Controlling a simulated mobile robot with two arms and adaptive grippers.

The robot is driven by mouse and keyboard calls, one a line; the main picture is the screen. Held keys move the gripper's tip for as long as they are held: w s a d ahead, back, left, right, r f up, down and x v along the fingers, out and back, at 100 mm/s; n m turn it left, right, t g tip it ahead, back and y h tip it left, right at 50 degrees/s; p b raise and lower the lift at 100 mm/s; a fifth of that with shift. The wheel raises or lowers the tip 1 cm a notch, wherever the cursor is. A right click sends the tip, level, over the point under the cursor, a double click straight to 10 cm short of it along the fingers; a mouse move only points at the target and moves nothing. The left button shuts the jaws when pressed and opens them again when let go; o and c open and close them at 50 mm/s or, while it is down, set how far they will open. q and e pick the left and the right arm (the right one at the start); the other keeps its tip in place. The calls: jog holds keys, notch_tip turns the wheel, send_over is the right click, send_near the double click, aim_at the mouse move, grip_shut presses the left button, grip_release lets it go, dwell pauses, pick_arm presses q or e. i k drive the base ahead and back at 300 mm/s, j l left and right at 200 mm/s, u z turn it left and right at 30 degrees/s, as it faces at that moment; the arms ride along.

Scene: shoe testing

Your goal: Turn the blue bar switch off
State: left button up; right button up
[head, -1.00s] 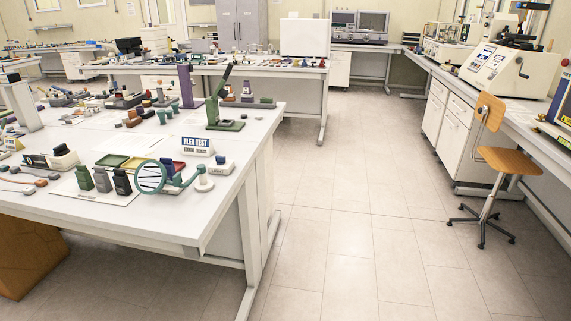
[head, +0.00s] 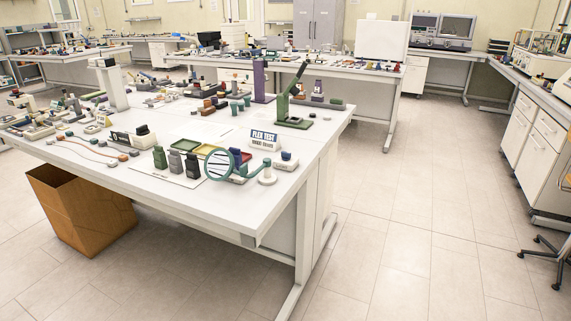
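I cannot make out a blue bar switch for certain. The white bench (head: 200,203) in front of me carries many small items. Near its right end a small white block with a dark blue top (head: 287,156) stands beside the FLEX TEST sign (head: 264,140); I cannot tell whether it is a switch. Neither of my grippers shows in the head view.
Clear tiled floor (head: 400,240) lies to the bench's right. A chair base (head: 545,260) and white drawer cabinets (head: 533,145) stand at the right edge.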

aim_at(287, 156)
jog(key=i+j+z, duration=0.1)
jog(key=j, duration=0.25)
jog(key=i+j+z, duration=0.1)
jog(key=i+j, duration=0.25)
jog(key=i+j+z, duration=0.1)
jog(key=j, duration=0.25)
jog(key=i+j+z, duration=0.1)
jog(key=i+j, duration=0.15)
jog(key=j, duration=0.15)
jog(key=i+j+z, duration=0.1)
jog(key=j, duration=0.3)
jog(key=i, duration=0.1)
